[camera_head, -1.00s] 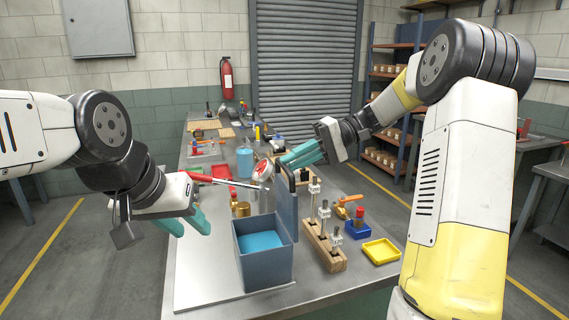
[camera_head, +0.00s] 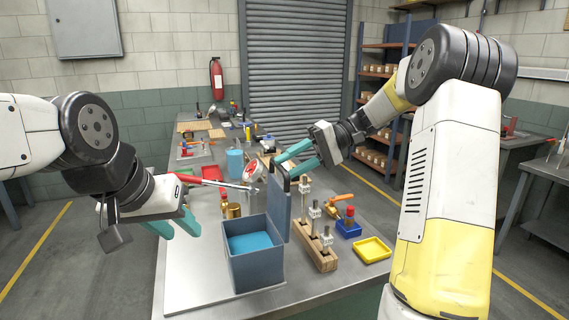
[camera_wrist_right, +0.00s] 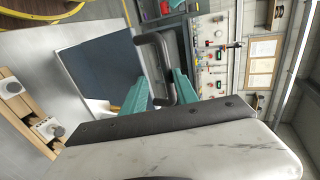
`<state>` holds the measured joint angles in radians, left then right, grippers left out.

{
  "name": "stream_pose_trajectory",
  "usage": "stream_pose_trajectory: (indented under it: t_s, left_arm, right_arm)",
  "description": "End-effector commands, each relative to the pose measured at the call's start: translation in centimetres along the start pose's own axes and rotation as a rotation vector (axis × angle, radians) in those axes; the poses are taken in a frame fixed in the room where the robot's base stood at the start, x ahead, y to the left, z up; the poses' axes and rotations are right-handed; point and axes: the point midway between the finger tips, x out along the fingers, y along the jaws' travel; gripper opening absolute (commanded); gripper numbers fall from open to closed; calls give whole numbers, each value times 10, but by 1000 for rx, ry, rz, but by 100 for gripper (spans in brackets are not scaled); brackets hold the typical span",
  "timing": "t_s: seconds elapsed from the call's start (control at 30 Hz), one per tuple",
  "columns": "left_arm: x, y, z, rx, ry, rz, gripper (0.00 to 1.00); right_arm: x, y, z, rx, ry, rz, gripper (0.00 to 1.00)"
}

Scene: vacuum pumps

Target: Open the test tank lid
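The test tank (camera_head: 256,270) is a grey-blue open box with bright blue liquid (camera_head: 249,243) inside, at the front of the bench. Its lid (camera_head: 281,207) stands upright along the tank's right side, so the top is uncovered. My right gripper (camera_head: 298,158) is at the lid's top edge with its teal fingers spread. In the right wrist view, the black lid handle (camera_wrist_right: 152,42) lies between the spread fingers of this gripper (camera_wrist_right: 162,88), with gaps beside it. My left gripper (camera_head: 175,228) is open and empty, left of the tank.
A wooden block with metal fittings (camera_head: 317,250), a blue bin (camera_head: 348,228) and a yellow tray (camera_head: 371,249) stand right of the tank. A red-handled tool (camera_head: 201,180), a gauge (camera_head: 252,171) and brass cylinders (camera_head: 233,210) lie behind it. The bench's front left is clear.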

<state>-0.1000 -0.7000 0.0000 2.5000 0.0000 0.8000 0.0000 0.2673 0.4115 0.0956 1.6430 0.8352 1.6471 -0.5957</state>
Motion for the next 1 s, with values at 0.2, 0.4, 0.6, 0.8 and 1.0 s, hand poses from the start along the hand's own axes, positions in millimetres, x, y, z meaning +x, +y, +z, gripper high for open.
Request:
stream_pose_trajectory:
  t_s: [0.2, 0.4, 0.6, 0.8, 1.0]
  left_arm:
    - [0, 0, 0, 0, 0, 0, 36]
    - [0, 0, 0, 0, 0, 0, 36]
    - [0, 0, 0, 0, 0, 0, 36]
    - [0, 0, 0, 0, 0, 0, 36]
    - [0, 0, 0, 0, 0, 0, 36]
  right_arm:
    - [-1, -2, 0, -4, 0, -1, 35]
    - [-21, -2, -1, -5, 4, -1, 35]
    - [-55, -1, -1, -3, 2, 0, 35]
    - [-76, -1, -1, -3, 2, -1, 35]
    - [-78, -1, 0, -2, -1, -1, 35]
